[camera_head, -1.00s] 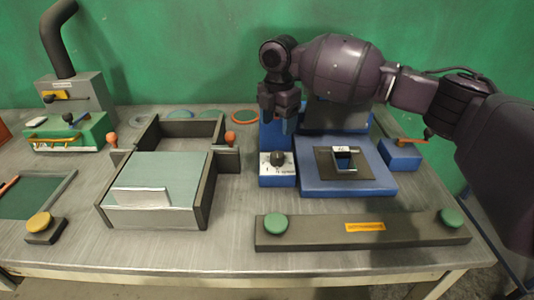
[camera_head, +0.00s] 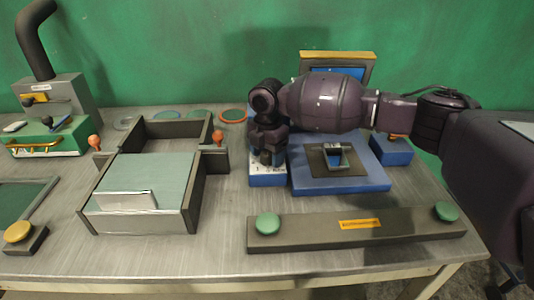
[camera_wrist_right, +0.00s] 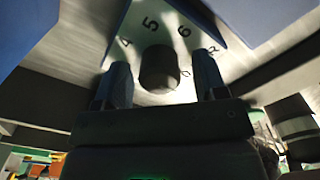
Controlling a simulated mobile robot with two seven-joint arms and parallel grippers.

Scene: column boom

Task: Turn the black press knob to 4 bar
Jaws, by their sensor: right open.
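The black press knob (camera_wrist_right: 160,68) stands on a white dial plate (camera_wrist_right: 150,28) in the right wrist view. The numbers 4, 5 and 6 show beyond it, and other marks lie to its right. My right gripper (camera_wrist_right: 161,84) is open, with one finger on each side of the knob and gaps visible. In the head view the right gripper (camera_head: 267,155) hangs over the blue press's control box (camera_head: 265,181) and hides most of the dial. I cannot tell which number the knob points to. My left gripper is not in view.
The blue press base (camera_head: 350,182) stands right of the control box. A dark bar (camera_head: 310,236) with two green buttons lies in front. A walled tray fixture (camera_head: 185,185) stands to the left, its orange-tipped lever (camera_head: 217,138) near the gripper.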

